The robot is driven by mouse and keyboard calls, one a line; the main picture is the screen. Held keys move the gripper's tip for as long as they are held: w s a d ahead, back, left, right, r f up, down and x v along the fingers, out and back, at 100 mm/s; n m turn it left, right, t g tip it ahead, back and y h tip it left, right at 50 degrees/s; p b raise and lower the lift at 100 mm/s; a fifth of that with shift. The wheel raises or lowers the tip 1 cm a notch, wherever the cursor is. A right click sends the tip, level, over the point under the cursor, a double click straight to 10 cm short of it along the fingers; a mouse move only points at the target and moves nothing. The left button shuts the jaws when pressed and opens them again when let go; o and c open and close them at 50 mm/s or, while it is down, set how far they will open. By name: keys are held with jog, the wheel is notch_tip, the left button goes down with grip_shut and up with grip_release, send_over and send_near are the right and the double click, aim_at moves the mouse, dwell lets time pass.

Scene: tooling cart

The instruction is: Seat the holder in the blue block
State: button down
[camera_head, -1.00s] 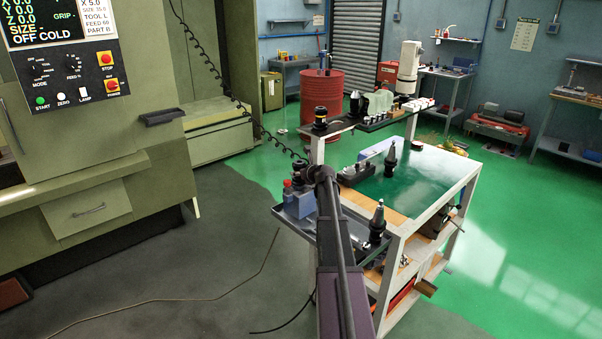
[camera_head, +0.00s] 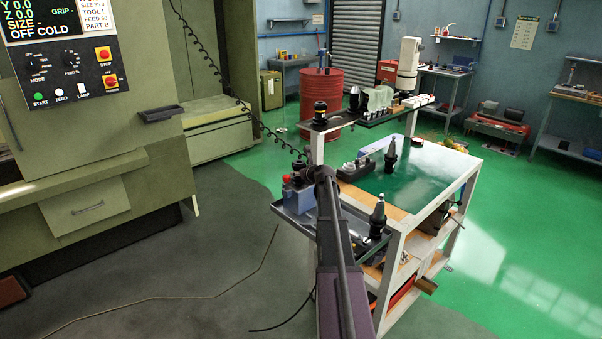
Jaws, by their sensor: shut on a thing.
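The blue block (camera_head: 301,198) stands in the grey tray (camera_head: 283,212) on the left side of the cart. My arm reaches up from the bottom of the view, and its wrist covers the block's right side. My gripper (camera_head: 301,170) is small and dark at the arm's far end, just above the block. It is shut on a dark holder, mostly hidden by the gripper and wrist. I cannot tell whether the holder touches the block or how it is tilted.
One black tool holder (camera_head: 378,217) stands upright at the tray's right end. Another (camera_head: 391,155) stands on the cart's green top (camera_head: 425,172). A raised shelf (camera_head: 345,123) carries several items behind. A red-capped bottle (camera_head: 287,188) is beside the block.

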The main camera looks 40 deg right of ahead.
dwell(0.8)
grip_release()
jog(key=shift+w, duration=0.1)
dwell(0.4)
jog(key=shift+s, duration=0.2)
